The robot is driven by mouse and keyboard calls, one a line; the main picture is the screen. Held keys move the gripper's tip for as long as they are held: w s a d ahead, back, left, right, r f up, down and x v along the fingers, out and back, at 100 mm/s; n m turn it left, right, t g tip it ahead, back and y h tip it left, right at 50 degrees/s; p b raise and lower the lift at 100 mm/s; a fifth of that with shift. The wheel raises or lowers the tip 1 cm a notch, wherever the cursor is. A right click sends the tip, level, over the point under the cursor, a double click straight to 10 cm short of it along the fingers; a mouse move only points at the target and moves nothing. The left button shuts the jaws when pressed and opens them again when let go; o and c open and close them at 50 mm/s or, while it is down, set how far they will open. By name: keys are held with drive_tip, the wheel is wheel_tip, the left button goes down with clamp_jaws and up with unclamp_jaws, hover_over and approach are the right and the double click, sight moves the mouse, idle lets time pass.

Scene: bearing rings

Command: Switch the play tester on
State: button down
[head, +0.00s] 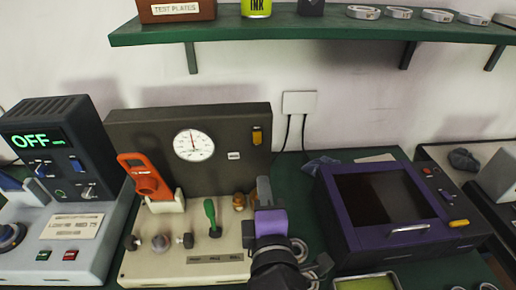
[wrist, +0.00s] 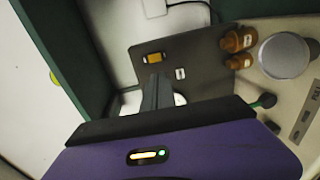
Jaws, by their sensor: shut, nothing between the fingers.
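A tester with a dark upright back panel (head: 120,128) and a cream base (head: 135,268) stands at the middle left in the head view; I take it for the play tester. A round white dial (head: 194,145) is on the panel. An orange-yellow switch (head: 257,136) sits near the panel's upper right; it also shows in the wrist view (wrist: 154,59). Whether it is on or off is too small to tell. My gripper (head: 264,188) is shut and empty, in front of the panel's right side below the switch. In the wrist view its fingertips (wrist: 155,84) point toward the panel, apparently apart from the switch.
A grey machine (head: 45,130) at left shows a green OFF display. An orange meter (head: 145,177) and a green-handled lever (head: 211,215) are by the cream base. A purple-framed box (head: 335,205) stands right. A green shelf (head: 300,30) with rings overhangs the bench.

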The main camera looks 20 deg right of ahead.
sight(257, 143)
drive_tip(key=p+x, duration=0.3)
drive_tip(key=x, duration=1)
drive_tip(key=shift+w+d, duration=0.1)
drive_tip(key=shift+w, duration=0.25)
drive_tip(key=shift+f, duration=0.1)
drive_tip(key=shift+w+d+f+b, duration=0.15)
drive_tip(key=shift+f+b, duration=0.15)
drive_tip(key=shift+b, duration=0.45)
drive_tip(key=shift+r, duration=0.3)
drive_tip(key=shift+p, duration=0.3)
